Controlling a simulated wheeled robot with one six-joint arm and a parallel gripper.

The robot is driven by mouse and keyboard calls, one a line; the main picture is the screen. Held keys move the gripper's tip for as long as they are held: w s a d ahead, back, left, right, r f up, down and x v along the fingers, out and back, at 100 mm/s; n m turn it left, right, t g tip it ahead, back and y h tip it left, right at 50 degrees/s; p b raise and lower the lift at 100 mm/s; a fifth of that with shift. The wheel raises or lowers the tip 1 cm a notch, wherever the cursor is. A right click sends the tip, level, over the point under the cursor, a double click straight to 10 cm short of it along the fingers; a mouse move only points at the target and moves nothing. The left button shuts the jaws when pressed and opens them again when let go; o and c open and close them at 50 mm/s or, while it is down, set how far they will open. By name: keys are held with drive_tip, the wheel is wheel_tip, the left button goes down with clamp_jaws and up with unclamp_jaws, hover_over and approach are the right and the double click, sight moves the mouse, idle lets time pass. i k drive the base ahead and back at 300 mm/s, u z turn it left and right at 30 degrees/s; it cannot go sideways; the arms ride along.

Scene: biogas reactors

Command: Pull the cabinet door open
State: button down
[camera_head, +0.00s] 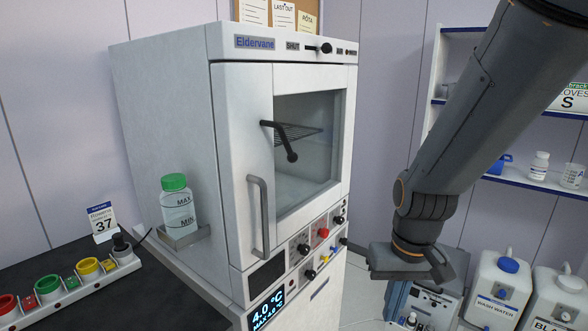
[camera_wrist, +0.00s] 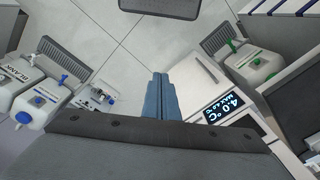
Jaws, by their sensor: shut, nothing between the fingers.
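The white Eldervane cabinet (camera_head: 165,110) stands left of centre in the head view. Its door (camera_head: 232,130) has a window, and a grey vertical bar handle (camera_head: 258,215) runs down its left part. The door looks closed against the frame. A black lever (camera_head: 285,142) shows at the window. My gripper (camera_head: 440,266) is right of the cabinet, apart from the handle. In the wrist view its fingers (camera_wrist: 163,97) are together with nothing between them. The cabinet's lit display (camera_wrist: 230,107) shows there, reading 4.0 °C; the door handle is not clear in that view.
A green-capped bottle (camera_head: 177,203) sits on a small ledge on the cabinet's left side. A dark bench (camera_head: 90,258) with coloured buttons is at left. White jugs (camera_head: 495,285) stand at lower right, below blue-edged shelves (camera_head: 530,185). Tiled floor (camera_wrist: 140,45) is open beneath my gripper.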

sight(244, 93)
drive_tip(key=u, duration=1.2)
drive_tip(key=k, duration=0.95)
drive_tip(key=z, duration=1.05)
drive_tip(key=i, duration=0.5)
drive_tip(key=z, duration=0.05)
